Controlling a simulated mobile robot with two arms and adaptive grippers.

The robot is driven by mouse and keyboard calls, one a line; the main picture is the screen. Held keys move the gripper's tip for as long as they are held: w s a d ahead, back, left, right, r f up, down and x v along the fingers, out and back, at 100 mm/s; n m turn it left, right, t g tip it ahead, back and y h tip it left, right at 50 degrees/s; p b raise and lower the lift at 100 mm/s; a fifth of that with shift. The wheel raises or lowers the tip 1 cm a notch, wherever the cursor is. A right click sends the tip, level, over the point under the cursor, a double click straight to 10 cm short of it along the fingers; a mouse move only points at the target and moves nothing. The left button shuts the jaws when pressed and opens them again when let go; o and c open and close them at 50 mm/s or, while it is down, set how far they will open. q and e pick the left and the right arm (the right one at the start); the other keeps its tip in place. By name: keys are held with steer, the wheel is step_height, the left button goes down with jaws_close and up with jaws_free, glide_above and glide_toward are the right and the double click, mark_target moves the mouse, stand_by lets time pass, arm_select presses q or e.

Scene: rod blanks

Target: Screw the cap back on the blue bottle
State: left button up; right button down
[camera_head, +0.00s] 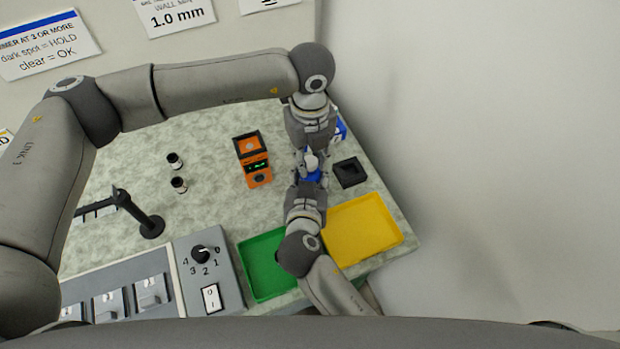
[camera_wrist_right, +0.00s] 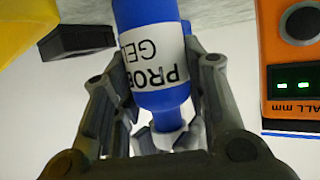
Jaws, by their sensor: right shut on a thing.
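The blue bottle (camera_head: 313,176) is between my two grippers in the head view. In the right wrist view the blue bottle (camera_wrist_right: 152,45) has a white label reading PROBE GEL and narrows to a blue neck. My right gripper (camera_head: 308,182) comes from the front and is shut on the bottle. A small white part (camera_head: 311,161), which looks like the cap, shows at the top of the bottle. My left gripper (camera_head: 312,152) comes from behind, its fingertips close around this white part. I cannot tell whether they touch it or whether the cap sits on the neck.
An orange gauge (camera_head: 254,160) stands left of the grippers. A black square holder (camera_head: 350,172) is to the right. A green tray (camera_head: 250,262) and a yellow tray (camera_head: 392,238) lie in front. Two small vials (camera_head: 179,184) and a black stand (camera_head: 150,228) are farther left.

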arm_select(q)
jaws_close()
steer(key=m, duration=2)
steer(key=shift+m, duration=0.4)
steer(key=m, duration=1)
steer(key=shift+m, duration=0.3)
steer(key=o, duration=0.7)
jaws_free()
